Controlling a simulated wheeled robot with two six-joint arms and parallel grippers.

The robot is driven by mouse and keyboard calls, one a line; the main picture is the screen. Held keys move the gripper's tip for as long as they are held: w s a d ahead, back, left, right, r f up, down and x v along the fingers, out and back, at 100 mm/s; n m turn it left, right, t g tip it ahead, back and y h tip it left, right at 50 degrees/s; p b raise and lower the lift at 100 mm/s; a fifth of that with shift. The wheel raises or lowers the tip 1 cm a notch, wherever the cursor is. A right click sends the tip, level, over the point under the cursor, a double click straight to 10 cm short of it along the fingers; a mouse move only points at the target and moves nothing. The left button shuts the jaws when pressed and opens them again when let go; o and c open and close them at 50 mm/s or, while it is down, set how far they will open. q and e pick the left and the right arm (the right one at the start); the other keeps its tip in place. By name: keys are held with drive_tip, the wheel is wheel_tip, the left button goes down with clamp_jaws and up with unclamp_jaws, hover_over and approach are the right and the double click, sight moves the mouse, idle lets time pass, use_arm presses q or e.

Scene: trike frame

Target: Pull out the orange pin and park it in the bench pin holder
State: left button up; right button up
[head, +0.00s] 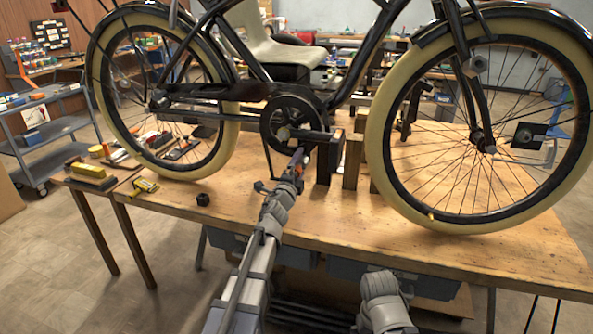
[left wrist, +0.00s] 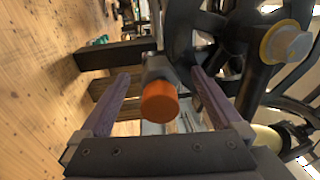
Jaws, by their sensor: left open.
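The orange pin (left wrist: 160,100) shows its round end in the left wrist view. It sits in a dark grey fitting (left wrist: 158,68) on the trike frame. My left gripper (left wrist: 160,78) is open, with one finger on each side of the pin and visible gaps between. In the head view my left gripper (head: 297,160) is just below the trike's crank, and the pin is hard to make out there. A small black block (head: 203,199) on the bench may be the pin holder; I cannot tell for sure.
The trike (head: 246,90) stands on the wooden bench (head: 330,220), its large wheels left and right of my left arm. Dark posts (head: 325,160) stand beside the gripper under the frame. A yellow item (head: 144,186) and several tools lie at the left. The front bench surface is mostly clear.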

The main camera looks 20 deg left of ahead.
use_arm(q)
drive_tip(key=shift+s, duration=0.1)
drive_tip(key=s, duration=0.7)
drive_tip(key=shift+s+f+b, duration=0.3)
drive_tip(key=shift+f+b, duration=0.1)
drive_tip(key=shift+f, duration=0.05)
drive_tip(key=shift+a, duration=0.1)
drive_tip(key=w, duration=0.5)
drive_tip(key=w+r+p, duration=0.1)
drive_tip(key=w, duration=0.2)
drive_tip(key=shift+s+f, duration=0.1)
drive_tip(key=shift+s, duration=0.15)
